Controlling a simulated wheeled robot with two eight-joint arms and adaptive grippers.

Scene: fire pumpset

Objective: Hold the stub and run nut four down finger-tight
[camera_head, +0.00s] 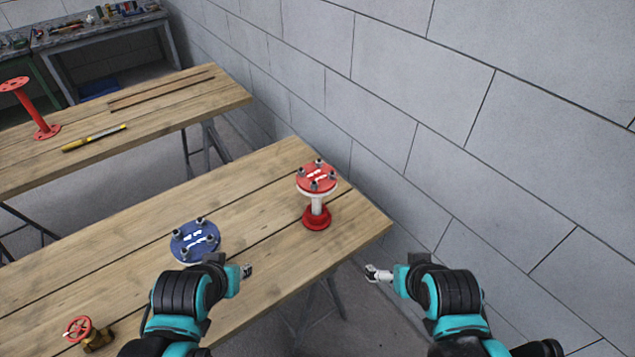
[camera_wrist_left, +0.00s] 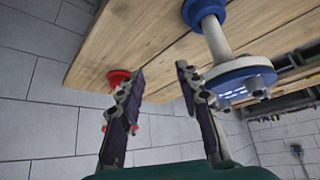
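A stub with red flanges and a white pipe (camera_head: 317,204) stands upright near the right end of the near table. Several bolts or nuts sit on its red top flange (camera_head: 315,177). A blue-flanged stub (camera_head: 195,240) with several bolts stands left of it; its white pipe shows in the left wrist view (camera_wrist_left: 216,38). My left gripper (camera_head: 247,271) is over the table's front edge, between the stubs. It is open and empty in the left wrist view (camera_wrist_left: 161,75), with the red stub partly behind one finger. My right gripper (camera_head: 372,273) is beyond the table's right corner; its fingertips are too small to read.
The near table (camera_head: 110,245) is mostly clear between the pieces. A valve with a red handwheel (camera_head: 80,332) is at its front left. A grey block wall (camera_head: 420,90) rises close behind. A second table (camera_head: 190,105) holds a red pipe piece and a yellow tool.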

